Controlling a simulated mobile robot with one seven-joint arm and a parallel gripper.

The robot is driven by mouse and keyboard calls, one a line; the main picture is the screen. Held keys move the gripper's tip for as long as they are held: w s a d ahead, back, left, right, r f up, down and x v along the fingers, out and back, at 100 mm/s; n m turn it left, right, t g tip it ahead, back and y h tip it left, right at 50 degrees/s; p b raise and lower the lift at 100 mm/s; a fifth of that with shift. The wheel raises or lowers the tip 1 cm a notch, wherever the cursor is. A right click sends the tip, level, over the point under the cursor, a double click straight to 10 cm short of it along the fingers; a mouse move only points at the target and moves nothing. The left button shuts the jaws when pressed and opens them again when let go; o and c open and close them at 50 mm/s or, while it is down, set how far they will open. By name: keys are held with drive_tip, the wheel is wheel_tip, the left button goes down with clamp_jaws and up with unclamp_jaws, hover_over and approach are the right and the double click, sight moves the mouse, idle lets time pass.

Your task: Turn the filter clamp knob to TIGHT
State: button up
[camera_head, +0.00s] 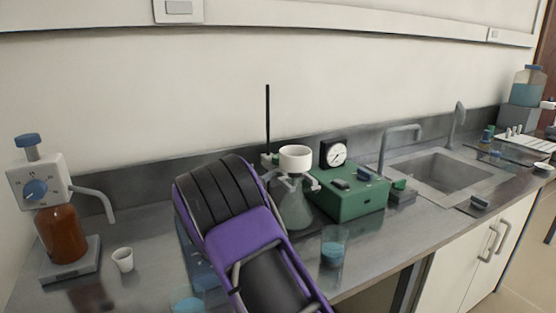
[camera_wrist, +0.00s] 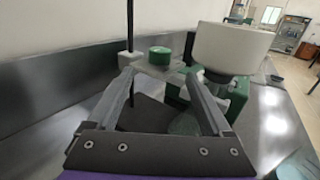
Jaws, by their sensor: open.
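In the wrist view, the round green knob (camera_wrist: 160,56) sits on a grey clamp body beside the dark upright rod (camera_wrist: 130,25). My gripper (camera_wrist: 160,72) is open and empty. Its two fingers point toward the knob, which shows in the gap between the fingertips; I cannot tell how far beyond them it is. No TIGHT mark is readable. The white filter funnel (camera_wrist: 232,47) stands just right of the knob. In the head view, the funnel (camera_head: 296,160) sits over a conical flask (camera_head: 296,207), next to the rod (camera_head: 268,118). My purple arm hides the gripper there.
A green box (camera_head: 350,201) with a round gauge (camera_head: 336,154) stands right of the flask. A beaker of blue stuff (camera_head: 333,247) stands in front. A brown bottle dispenser (camera_head: 60,233) and small white cup (camera_head: 123,260) are at left. A sink (camera_head: 445,172) lies right.

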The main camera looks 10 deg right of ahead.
sight(273, 160)
drive_tip(key=x, duration=1.2)
drive_tip(key=shift+d, duration=0.15)
clamp_jaws()
drive_tip(key=shift+r+m+g+h+p, duration=0.45)
drive_tip(key=shift+h+p, duration=0.25)
drive_tip(key=shift+p, duration=0.4)
drive_tip(key=shift+w+f+m+g+h+p, duration=0.1)
drive_tip(key=shift+m+g+h+p, duration=0.4)
drive_tip(key=shift+m+g+h, duration=0.4)
drive_tip(key=shift+f+m+g, duration=0.15)
drive_tip(key=shift+m+g, duration=0.1)
drive_tip(key=shift+g, duration=0.2)
unclamp_jaws()
drive_tip(key=shift+f, duration=0.15)
